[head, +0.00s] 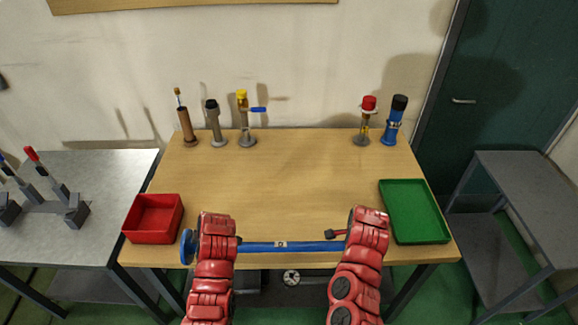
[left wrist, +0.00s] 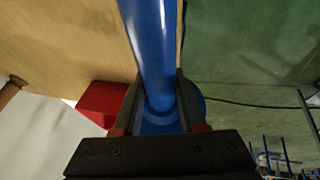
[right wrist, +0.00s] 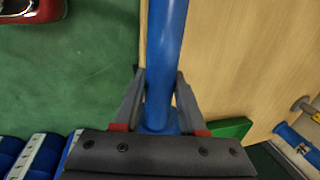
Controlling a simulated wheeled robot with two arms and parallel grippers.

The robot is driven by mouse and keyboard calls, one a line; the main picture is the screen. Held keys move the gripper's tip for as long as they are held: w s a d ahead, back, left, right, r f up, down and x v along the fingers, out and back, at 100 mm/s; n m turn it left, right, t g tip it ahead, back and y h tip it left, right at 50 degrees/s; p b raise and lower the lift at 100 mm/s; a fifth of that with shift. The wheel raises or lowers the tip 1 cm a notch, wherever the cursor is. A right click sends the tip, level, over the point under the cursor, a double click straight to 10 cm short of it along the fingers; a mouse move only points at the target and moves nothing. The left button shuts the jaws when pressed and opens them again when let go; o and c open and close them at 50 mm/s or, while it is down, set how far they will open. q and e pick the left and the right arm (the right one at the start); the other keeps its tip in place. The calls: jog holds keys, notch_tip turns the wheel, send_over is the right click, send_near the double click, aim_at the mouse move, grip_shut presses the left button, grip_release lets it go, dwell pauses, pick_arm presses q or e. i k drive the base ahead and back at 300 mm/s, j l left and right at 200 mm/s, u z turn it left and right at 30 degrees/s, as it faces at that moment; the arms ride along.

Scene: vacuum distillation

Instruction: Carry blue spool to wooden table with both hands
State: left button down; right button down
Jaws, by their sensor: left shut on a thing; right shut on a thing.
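The blue spool (head: 292,246) is a long blue bar with a round flange (head: 187,246) at its left end. It is level, along the front edge of the wooden table (head: 290,190). My left gripper (left wrist: 158,105) is shut on the spool near the flange, and the blue bar (left wrist: 152,40) runs between its fingers. My right gripper (right wrist: 160,100) is shut on the spool near its other end, where the bar (right wrist: 166,40) also passes between the fingers. In the head view my arms hide both gripped parts. I cannot tell whether the spool touches the table.
A red tray (head: 153,217) is at the table's front left, a green tray (head: 415,211) at the right. Several fittings stand along the back, including a yellow-topped one (head: 243,115) and a blue one (head: 395,120). The table's middle is clear. A metal table (head: 110,170) stands left.

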aim_at(282, 187)
jog(key=i, duration=1.1)
